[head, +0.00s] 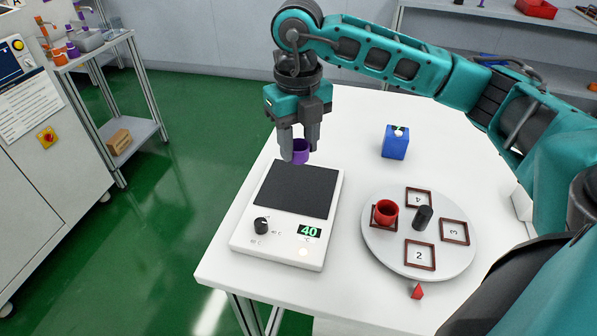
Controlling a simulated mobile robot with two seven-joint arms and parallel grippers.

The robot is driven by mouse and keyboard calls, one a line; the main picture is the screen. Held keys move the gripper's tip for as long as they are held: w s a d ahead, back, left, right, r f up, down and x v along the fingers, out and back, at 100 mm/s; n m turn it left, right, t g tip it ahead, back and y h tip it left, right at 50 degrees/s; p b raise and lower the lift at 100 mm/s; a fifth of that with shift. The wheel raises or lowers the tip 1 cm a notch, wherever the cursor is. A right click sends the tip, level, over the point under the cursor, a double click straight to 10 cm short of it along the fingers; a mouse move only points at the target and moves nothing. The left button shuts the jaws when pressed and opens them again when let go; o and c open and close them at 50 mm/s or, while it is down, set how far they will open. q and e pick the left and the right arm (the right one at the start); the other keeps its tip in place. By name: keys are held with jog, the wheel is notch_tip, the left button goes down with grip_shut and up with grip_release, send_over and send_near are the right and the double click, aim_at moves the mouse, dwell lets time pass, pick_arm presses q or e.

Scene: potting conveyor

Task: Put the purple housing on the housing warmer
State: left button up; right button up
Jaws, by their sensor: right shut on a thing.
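The purple housing (301,152) is a small cup-like part between the fingers of my right gripper (300,147). The gripper points down and is shut on it, with the fingers partly hiding it. The housing warmer (331,208) is a white box with a dark flat plate on top, a black knob and a green display reading 40. The housing appears at the far edge of the dark plate; I cannot tell whether it touches the warmer or hangs above it. My left gripper is not in view.
A round grey turntable (386,254) with numbered square frames stands to the right. It holds a red cup (386,212) and a dark cylinder (422,217). A blue box (395,142) stands behind it, and a small red cone (417,291) in front. The table's left edge is close to the warmer.

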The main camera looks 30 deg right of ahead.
aim_at(299, 185)
jog(key=shift+f, duration=3.4)
jog(key=shift+f+b, duration=0.15)
jog(key=shift+b, duration=0.15)
jog(key=o, duration=1)
notch_tip(299, 185, up, 12)
jog(key=shift+r+p, duration=0.2)
jog(key=shift+p, duration=0.35)
